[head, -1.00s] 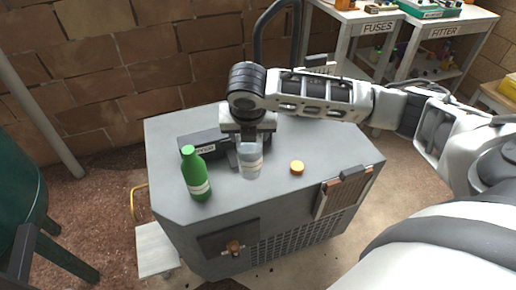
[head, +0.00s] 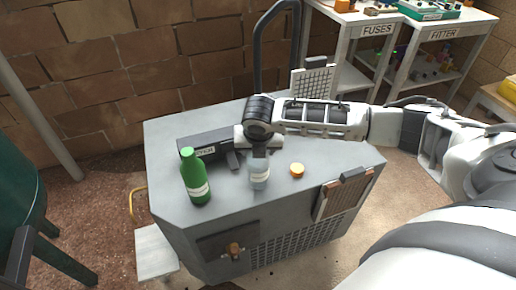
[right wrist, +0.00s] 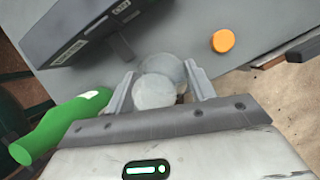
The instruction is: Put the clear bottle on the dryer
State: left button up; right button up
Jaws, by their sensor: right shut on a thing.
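The clear bottle (head: 260,175), with a pale label band, is upright over the grey cabinet top. My right gripper (head: 259,152) is shut on its upper part. In the right wrist view the bottle (right wrist: 155,92) is between the two fingers (right wrist: 160,70), seen end-on. I cannot tell whether its base touches the surface. A dark tool with a handle and a small label (head: 205,143), apparently the dryer, lies just behind and left of the bottle; it also shows in the right wrist view (right wrist: 85,30). My left gripper is not in view.
A green bottle (head: 196,180) stands left of the clear bottle, close by the tool. An orange cap (head: 297,169) lies to its right. The cabinet top (head: 335,155) is clear at the right. Labelled shelves (head: 385,32) stand behind.

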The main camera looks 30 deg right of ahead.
jog(key=o, duration=1.3)
jog(key=shift+c, duration=0.2)
jog(key=p+v, duration=0.1)
jog(key=v, duration=1.1)
jog(key=s+a+f+m+t+y, duration=0.1)
jog(key=s+a+f+m+y, duration=0.1)
jog(key=a+f+m+y, duration=0.35)
jog(key=s+a+f+m+t+y, duration=0.2)
jog(key=a+f+m, duration=0.45)
jog(key=a, duration=0.45)
jog(key=s+d+f+m+t+h, duration=0.1)
jog(key=s+d+f+m, duration=0.1)
jog(key=s+m, duration=0.3)
jog(key=s+d+f+m+t+h, duration=0.1)
jog(key=s+f+m, duration=0.3)
jog(key=m, duration=0.6)
jog(key=shift+s+d+t, duration=0.6)
jog(key=shift+s+d, duration=0.05)
